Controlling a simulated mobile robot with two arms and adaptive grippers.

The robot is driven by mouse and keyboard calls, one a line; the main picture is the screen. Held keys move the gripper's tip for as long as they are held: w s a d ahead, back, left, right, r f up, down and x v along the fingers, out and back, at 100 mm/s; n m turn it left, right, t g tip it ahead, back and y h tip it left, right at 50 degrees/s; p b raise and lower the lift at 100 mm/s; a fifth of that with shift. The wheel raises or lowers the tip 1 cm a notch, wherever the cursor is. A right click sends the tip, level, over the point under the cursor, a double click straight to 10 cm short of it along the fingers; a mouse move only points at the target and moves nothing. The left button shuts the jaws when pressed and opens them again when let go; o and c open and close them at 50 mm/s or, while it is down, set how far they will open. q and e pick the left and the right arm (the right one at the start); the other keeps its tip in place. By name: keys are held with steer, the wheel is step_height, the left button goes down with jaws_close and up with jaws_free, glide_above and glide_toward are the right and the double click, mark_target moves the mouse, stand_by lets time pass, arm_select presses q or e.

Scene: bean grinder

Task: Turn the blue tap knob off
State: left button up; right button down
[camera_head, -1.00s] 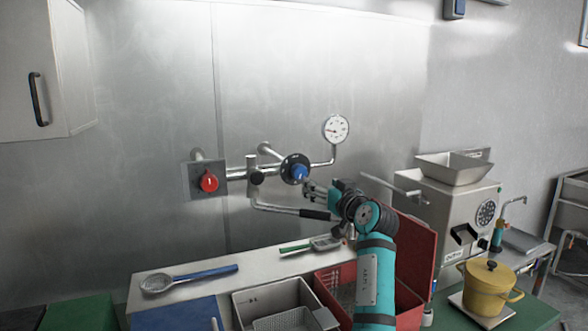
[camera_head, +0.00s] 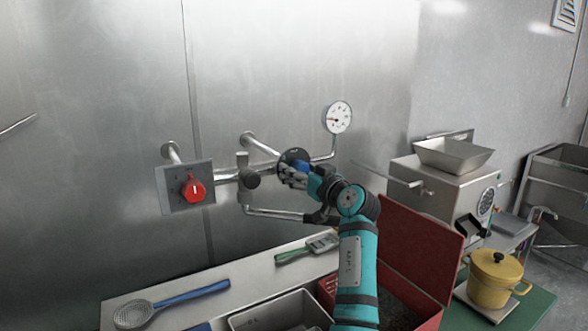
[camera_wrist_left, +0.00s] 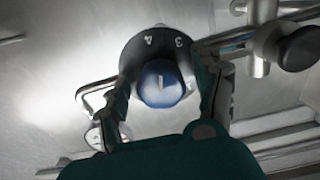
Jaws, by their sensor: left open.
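The blue tap knob (camera_head: 302,168) sits on a dark round dial plate on the wall pipe. In the head view my left gripper (camera_head: 290,176) is at the knob and covers part of it. In the left wrist view the blue knob (camera_wrist_left: 161,83) shows whole, with a pale mark on its face and the numbers 3 and 4 on the plate behind it. My left gripper (camera_wrist_left: 168,95) is open there, one finger on each side of the knob. I cannot tell whether either finger touches it. My right gripper is not in view.
A red knob (camera_head: 193,189) on a square plate is to the left. A pressure gauge (camera_head: 338,117) stands above the pipe. A skimmer (camera_head: 135,313) and a green-handled tool (camera_head: 322,243) lie on the shelf below. A grinder (camera_head: 446,190) and yellow pot (camera_head: 494,278) are at right.

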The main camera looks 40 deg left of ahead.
arm_select(q)
steer(key=shift+d+r, duration=0.1)
steer(key=shift+d, duration=0.15)
steer(key=shift+c, duration=0.4)
steer(key=shift+a, duration=0.1)
steer(key=c, duration=1.1)
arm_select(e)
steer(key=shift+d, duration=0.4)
